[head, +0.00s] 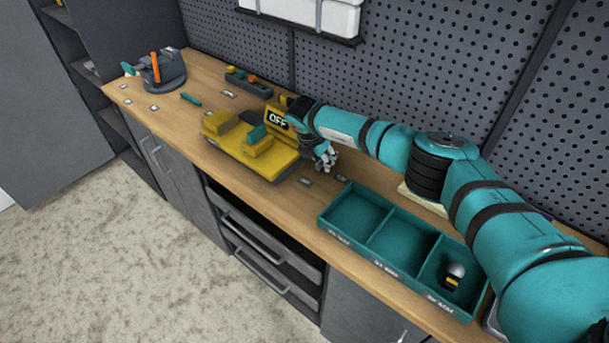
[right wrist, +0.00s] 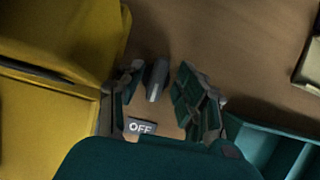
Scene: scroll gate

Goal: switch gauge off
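A yellow device (head: 250,157) with raised yellow blocks and a teal block sits on the bench in the head view. A dark panel reading "OFF" (head: 278,121) stands at its back right. My right gripper (head: 326,160) points down just right of the device. In the right wrist view its fingers are apart, and a small dark grey lever-like piece (right wrist: 157,80) shows between them; contact cannot be told. An "OFF" label (right wrist: 142,126) lies nearer the palm. The device's yellow side (right wrist: 60,95) is close by on the left. My left gripper is out of view.
A teal three-compartment tray (head: 383,238) stands right of the gripper, with a small black, yellow and white item in its right compartment. A dark holder (head: 248,82) lies behind the device. Pegboard backs the bench.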

